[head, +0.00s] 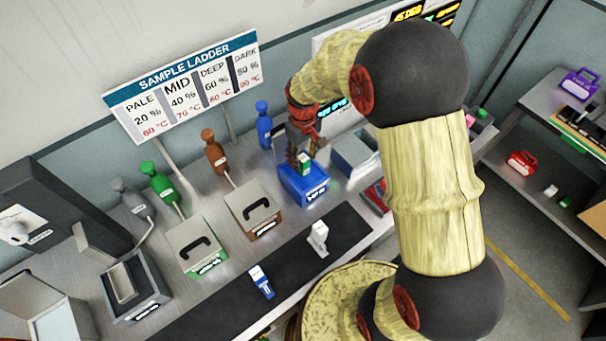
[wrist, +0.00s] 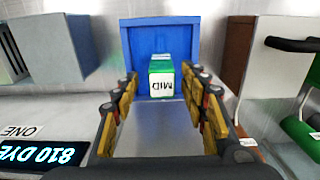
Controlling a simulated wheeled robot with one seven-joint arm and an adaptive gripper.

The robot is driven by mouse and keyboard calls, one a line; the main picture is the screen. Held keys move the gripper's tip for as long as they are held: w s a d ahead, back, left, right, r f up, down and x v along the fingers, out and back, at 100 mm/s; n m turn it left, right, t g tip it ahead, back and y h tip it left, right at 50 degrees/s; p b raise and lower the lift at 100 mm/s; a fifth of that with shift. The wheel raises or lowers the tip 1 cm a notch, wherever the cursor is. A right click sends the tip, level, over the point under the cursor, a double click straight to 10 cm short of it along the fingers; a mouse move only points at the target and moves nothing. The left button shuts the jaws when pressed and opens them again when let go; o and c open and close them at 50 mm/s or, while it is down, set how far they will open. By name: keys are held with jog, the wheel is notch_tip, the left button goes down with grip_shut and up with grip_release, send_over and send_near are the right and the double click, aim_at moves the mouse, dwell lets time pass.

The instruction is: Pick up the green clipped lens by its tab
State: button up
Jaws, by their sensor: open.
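The green clipped lens (wrist: 161,69) is a small green block with a white face marked MID, seen upside down in the wrist view. It is at the blue box (wrist: 132,45), and its green and white also show in the head view (head: 305,163) above the blue box (head: 304,186). My gripper (wrist: 161,82) is open, with its yellow-padded fingers on either side of the lens and gaps showing on both sides. In the head view my gripper (head: 298,155) points down over the blue box. How deep the lens sits between the fingers I cannot tell.
A brown-fronted box (head: 253,207) and a green-fronted box (head: 196,243) with handled lids stand left of the blue box. Coloured bottles stand behind. A white piece (head: 318,239) and a blue-and-white piece (head: 261,281) are on the dark strip (head: 290,262), which has bare room.

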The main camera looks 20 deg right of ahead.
aim_at(303, 172)
jog(key=f, duration=0.5)
jog(key=shift+s+b, duration=0.2)
jog(key=shift+b, duration=0.1)
jog(key=shift+r, duration=0.1)
jog(key=shift+c, duration=0.4)
grip_shut()
